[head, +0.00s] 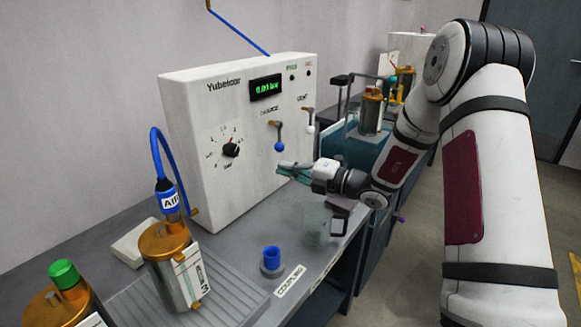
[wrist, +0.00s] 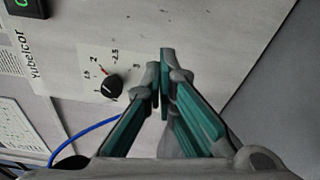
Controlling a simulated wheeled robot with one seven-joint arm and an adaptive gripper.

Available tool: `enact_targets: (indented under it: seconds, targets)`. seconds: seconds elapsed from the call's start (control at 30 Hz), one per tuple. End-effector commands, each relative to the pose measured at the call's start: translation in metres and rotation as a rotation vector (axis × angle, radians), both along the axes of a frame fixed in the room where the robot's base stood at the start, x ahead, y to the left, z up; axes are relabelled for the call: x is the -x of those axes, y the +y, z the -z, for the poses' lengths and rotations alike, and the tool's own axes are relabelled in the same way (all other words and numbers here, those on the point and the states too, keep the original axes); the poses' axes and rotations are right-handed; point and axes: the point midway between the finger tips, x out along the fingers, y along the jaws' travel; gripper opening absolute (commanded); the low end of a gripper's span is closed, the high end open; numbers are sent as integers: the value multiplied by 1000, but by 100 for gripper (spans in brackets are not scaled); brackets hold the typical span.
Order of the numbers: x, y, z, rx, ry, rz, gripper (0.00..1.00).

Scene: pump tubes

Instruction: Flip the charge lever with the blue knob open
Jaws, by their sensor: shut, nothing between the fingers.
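The charge lever with the blue knob (head: 280,146) is on the front of the white control panel (head: 235,190) in the head view. The lever hangs down, its blue ball at the lower end. My gripper (head: 284,169) is shut and empty, just below the blue knob and apart from it in the picture; the exact depth gap is hard to tell. In the wrist view my gripper's green fingers (wrist: 165,75) meet at their tips in front of the panel (wrist: 200,30). The blue knob does not show in the wrist view.
A vent lever with a white knob (head: 310,128) hangs right of the charge lever. The panel also carries a black dial (head: 230,150) and a green display (head: 266,88). A blue coupling piece (head: 271,258) and a copper-topped canister (head: 175,265) stand on the bench.

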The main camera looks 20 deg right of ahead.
Motion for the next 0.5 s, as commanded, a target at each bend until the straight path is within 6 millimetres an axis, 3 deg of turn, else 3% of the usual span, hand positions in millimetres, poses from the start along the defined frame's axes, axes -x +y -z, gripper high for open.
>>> enact_targets:
  seconds: [0.37, 0.5]
  targets:
    - [-53, 53, 3, 0, -1, -4, 0]
    - [-62, 30, -2, 1, -2, 2, 0]
